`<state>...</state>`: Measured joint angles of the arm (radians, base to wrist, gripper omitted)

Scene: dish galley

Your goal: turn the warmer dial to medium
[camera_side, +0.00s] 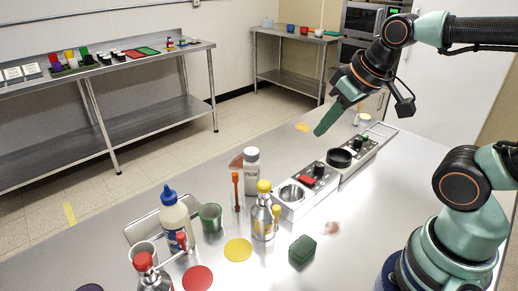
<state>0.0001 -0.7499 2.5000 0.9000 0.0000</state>
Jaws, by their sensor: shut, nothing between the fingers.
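Two small appliance units stand end to end on the steel table at centre right. The nearer one (297,206) has a round metal well, a red part and a black knob (319,169). The farther one (352,171) carries a black round pan (339,158) and a dark panel with a small green-topped knob (364,137). I cannot tell which unit is the warmer, nor read any dial setting. My gripper (319,131) is shut and empty, pointing down and left. It is raised above the table behind the farther unit, apart from both knobs.
A dark green box (302,250) lies in front. Coloured discs lie flat nearby.

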